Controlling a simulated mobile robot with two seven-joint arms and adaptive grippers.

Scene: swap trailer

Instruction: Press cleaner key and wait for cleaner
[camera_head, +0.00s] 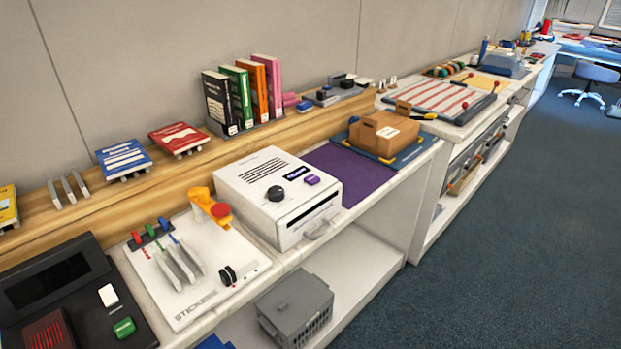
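A white box-shaped machine (278,196) stands on the counter at the middle of the head view. Its top has vent slots, a black knob (276,193), a purple key (312,180) and a dark label (297,171) too small to read surely. Its front has a dark slot (316,214) with a grey handle (317,231) below it. I take this machine to be the cleaner, but cannot confirm it from the label. Neither of my grippers shows in this view.
A black device (80,318) and a white sticker board (190,275) lie left of the machine. A purple mat (352,172) and a cardboard box (384,134) lie right. Books (243,98) stand on the wooden ledge behind. A grey crate (295,305) sits below. Floor at right is clear.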

